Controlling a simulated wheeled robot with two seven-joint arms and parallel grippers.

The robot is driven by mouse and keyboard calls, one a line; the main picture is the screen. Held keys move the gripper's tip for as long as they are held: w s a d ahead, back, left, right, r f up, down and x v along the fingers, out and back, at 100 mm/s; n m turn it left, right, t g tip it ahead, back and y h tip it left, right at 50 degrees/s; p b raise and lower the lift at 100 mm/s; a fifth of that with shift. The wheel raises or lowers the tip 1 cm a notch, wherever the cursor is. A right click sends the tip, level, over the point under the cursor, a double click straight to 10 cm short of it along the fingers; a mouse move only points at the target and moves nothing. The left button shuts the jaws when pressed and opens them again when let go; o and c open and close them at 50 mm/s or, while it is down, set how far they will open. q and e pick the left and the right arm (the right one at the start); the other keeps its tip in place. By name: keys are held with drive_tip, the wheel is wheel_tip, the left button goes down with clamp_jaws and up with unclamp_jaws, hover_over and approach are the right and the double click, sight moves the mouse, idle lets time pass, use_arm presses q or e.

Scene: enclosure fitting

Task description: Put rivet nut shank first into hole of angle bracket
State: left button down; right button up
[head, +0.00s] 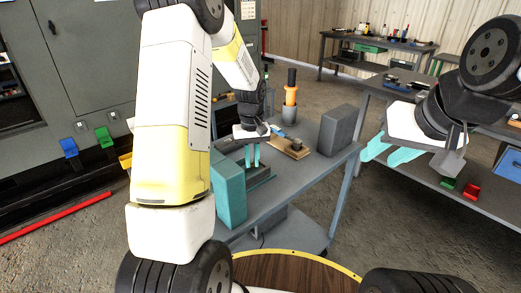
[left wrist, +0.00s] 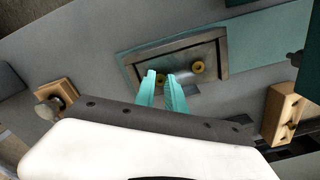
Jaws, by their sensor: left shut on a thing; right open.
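My left gripper (head: 252,160) points down over the grey cart. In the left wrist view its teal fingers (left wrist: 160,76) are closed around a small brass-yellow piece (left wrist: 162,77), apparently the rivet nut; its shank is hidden. Just right of the fingertips a grey metal part (left wrist: 186,78), perhaps the angle bracket, lies in a shallow rectangular tray (left wrist: 222,59). I cannot tell whether the held piece touches the grey part. My right gripper (head: 382,152) is open and empty, off to the right of the cart.
The left wrist view shows a wooden block with holes (left wrist: 284,117). A bench (head: 480,175) stands right.

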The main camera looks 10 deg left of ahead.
use_arm(q)
drive_tip(key=c, duration=1.3)
unclamp_jaws()
